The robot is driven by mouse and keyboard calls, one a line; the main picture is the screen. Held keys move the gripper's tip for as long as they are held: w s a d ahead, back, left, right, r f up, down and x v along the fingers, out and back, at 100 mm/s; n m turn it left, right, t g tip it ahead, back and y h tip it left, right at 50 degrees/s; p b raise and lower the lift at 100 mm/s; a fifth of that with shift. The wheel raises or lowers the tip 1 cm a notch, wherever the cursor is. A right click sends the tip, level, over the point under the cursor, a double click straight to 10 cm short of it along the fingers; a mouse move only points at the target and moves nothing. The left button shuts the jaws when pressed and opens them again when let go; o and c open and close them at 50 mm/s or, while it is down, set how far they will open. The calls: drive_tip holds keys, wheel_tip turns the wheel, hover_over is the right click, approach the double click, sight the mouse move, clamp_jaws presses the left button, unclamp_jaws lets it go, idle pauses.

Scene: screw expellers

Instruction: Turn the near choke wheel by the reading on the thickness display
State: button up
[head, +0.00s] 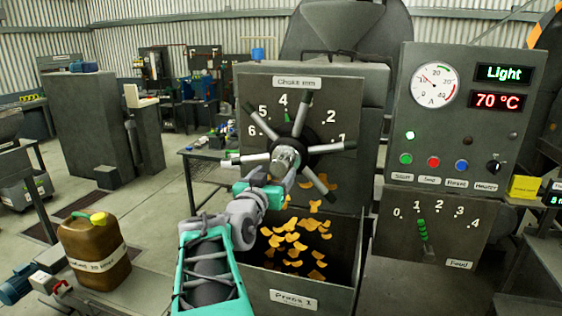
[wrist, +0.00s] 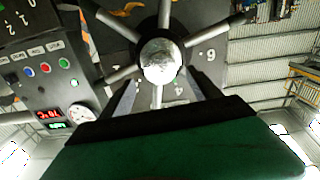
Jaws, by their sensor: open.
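The choke wheel (head: 286,158) has a dark ring, a bright metal hub and several grey spokes. It stands before a "Choke mm" scale plate (head: 335,168), with a small green mark just below 4. In the wrist view the wheel's hub (wrist: 161,60) is straight ahead. My gripper (head: 277,181) is close in front of the wheel, at the lower left of its hub. In the wrist view my gripper (wrist: 165,90) is open, with a spoke showing between its fingers; contact cannot be told. A green display (head: 505,74) reads "Light". A small dark display (head: 556,198) is cut off at the right edge.
Below the wheel is the "Press 1" bin (head: 296,298) with yellow flakes. To the right are a control panel (head: 450,120) with a red 70 °C display (head: 497,100) and a feed lever (head: 423,235). A brown jug (head: 94,250) stands at lower left.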

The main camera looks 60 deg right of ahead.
sight(279, 168)
drive_tip(key=d, duration=0.2)
drive_tip(key=d+p, duration=0.1)
drive_tip(key=d, duration=0.1)
drive_tip(key=w+d+p, duration=0.1)
drive_tip(key=d, duration=0.1)
drive_tip(key=shift+d+f, duration=0.1)
drive_tip(key=shift+d, duration=0.25)
clamp_jaws()
idle(0.3)
